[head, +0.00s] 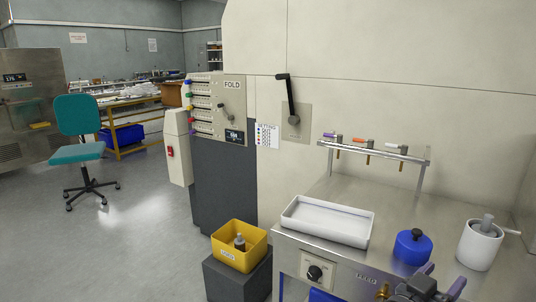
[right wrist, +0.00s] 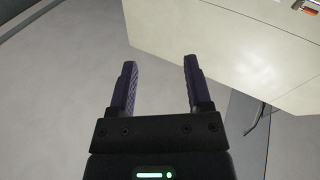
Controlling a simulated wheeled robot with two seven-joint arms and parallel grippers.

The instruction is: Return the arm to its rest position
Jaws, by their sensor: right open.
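My right gripper (head: 440,280) shows at the bottom right of the head view, in front of the steel bench's front edge and partly cut off by the frame. In the right wrist view the right gripper (right wrist: 160,68) has its two dark fingers spread apart with nothing between them. Behind them are a grey floor and a pale panel. My left gripper is in neither view.
The steel bench (head: 340,190) bears a white tray (head: 325,240), a blue lidded pot (head: 412,248) and a white container (head: 480,245). A yellow bin (head: 225,255) stands on a dark block left of the bench. A teal chair (head: 75,152) stands farther left on open floor.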

